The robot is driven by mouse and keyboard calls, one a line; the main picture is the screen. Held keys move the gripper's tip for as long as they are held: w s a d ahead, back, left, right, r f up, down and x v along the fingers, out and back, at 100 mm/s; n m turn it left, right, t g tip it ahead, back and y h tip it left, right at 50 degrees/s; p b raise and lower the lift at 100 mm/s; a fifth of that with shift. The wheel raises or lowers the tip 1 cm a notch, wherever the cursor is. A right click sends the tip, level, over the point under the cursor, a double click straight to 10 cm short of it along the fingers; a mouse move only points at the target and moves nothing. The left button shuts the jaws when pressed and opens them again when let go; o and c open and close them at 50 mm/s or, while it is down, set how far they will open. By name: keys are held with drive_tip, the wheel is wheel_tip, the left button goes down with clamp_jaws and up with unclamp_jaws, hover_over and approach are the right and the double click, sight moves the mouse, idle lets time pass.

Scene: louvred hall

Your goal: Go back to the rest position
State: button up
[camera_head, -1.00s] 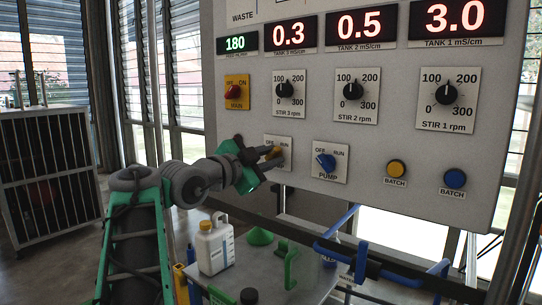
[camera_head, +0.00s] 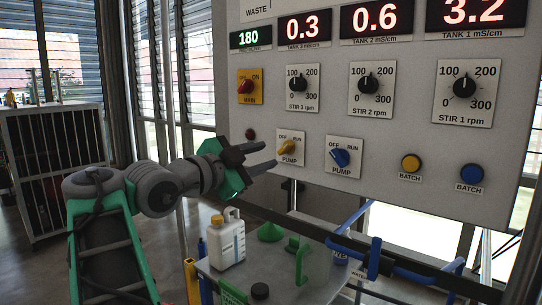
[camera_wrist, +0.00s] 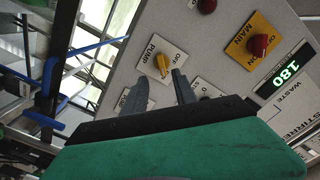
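My gripper (camera_head: 268,157) is in front of the lower left of the grey control panel (camera_head: 400,135), just below and left of the yellow pump knob (camera_head: 287,147). Its two dark fingers are spread apart with nothing between them. In the wrist view my gripper (camera_wrist: 163,90) also shows a gap between the fingers, and the yellow pump knob (camera_wrist: 161,64) stands beyond the tips, apart from them. The blue pump knob (camera_head: 340,157) is to the right on the panel.
A cart top (camera_head: 325,285) below the panel holds a white bottle (camera_head: 226,243), a green funnel (camera_head: 270,232) and a black cap (camera_head: 260,291). Blue rails (camera_head: 408,278) run at the right.

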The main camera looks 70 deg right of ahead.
idle(0.3)
drive_tip(key=w+a+f+n+t+y+p, duration=0.1)
drive_tip(key=w+a+f+n+t+p, duration=0.15)
drive_tip(key=w, duration=0.35)
drive_tip(key=w+a+f+n+t+p, duration=0.1)
drive_tip(key=w+f+n+t, duration=0.1)
drive_tip(key=w+n+t, duration=0.3)
drive_tip(key=w+a+f+n+t+y+p, duration=0.1)
drive_tip(key=w+f+n+t+p, duration=0.15)
drive_tip(key=w, duration=0.45)
drive_tip(key=w+a+f+n+t+y+p, duration=0.25)
drive_tip(key=w+a+f+n+y, duration=0.3)
drive_tip(key=w+a+n, duration=0.35)
drive_tip(key=w+a+f+n+y+p, duration=0.1)
drive_tip(key=a+f+n+y, duration=0.1)
drive_tip(key=a+f, duration=0.35)
drive_tip(key=w+a+f+n+y+p, duration=0.1)
drive_tip(key=a+f+n+y, duration=0.1)
drive_tip(key=a, duration=0.7)
drive_tip(key=s+a+f+n+g+y+p, duration=0.1)
drive_tip(key=s+a+f+n, duration=0.3)
drive_tip(key=a, duration=0.4)
drive_tip(key=s+a+f+n+g+y+p, duration=0.1)
drive_tip(key=s+a+f+n+y, duration=0.3)
drive_tip(key=a, duration=0.5)
drive_tip(key=shift+p, duration=0.8)
